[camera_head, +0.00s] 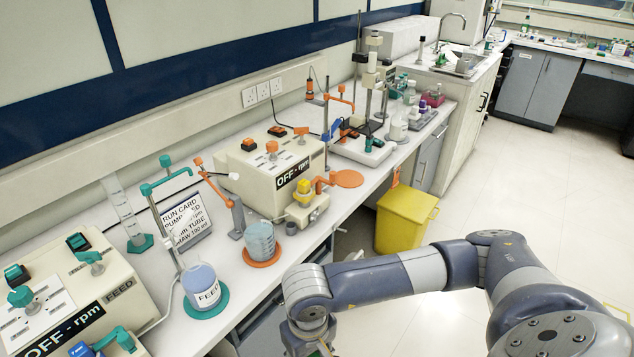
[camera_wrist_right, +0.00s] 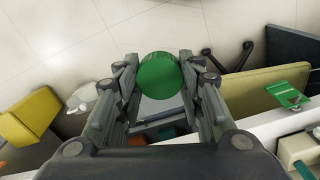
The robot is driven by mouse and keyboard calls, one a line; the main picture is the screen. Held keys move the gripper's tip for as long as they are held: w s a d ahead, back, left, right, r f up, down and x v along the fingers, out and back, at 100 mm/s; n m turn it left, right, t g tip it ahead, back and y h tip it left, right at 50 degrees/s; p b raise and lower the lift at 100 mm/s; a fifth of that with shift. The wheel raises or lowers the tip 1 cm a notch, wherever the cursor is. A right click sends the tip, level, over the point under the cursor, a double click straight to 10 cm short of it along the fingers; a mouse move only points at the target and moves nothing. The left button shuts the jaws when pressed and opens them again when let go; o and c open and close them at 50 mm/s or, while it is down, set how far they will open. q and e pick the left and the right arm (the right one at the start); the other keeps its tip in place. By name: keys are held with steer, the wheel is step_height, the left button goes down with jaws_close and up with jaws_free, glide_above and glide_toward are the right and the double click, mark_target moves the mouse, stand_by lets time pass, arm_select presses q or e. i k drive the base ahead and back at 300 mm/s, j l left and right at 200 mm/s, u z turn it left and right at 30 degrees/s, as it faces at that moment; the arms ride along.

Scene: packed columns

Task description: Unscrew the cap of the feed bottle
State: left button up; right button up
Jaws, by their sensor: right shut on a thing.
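My right gripper (camera_wrist_right: 160,78) is shut on a round green cap (camera_wrist_right: 158,74) in the right wrist view, with a finger on each side of it. Whatever lies under the cap is hidden, so I cannot tell whether it sits on a bottle. In the head view my right arm reaches in from the right, and its gripper end is mostly cut off at the bottom edge. A vessel labelled FEED (camera_head: 204,292), with blue liquid, stands on a teal round mat at the bench's front. No cap shows on it. My left gripper is not in view.
A pump reading OFF rpm (camera_head: 270,170) and a run card (camera_head: 187,222) stand along the bench. A clear beaker (camera_head: 261,243) sits on an orange mat. A yellow bin (camera_head: 404,218) stands on the floor beside the bench. The floor at right is mostly clear.

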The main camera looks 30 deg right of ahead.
mark_target(199, 279)
steer(key=i+l+u, duration=0.2)
steer(key=l, duration=1.05)
steer(key=i+l+u, duration=0.15)
steer(key=l, duration=1.1)
steer(key=l+u, duration=0.2)
steer(key=l, duration=1.05)
steer(key=i, duration=0.4)
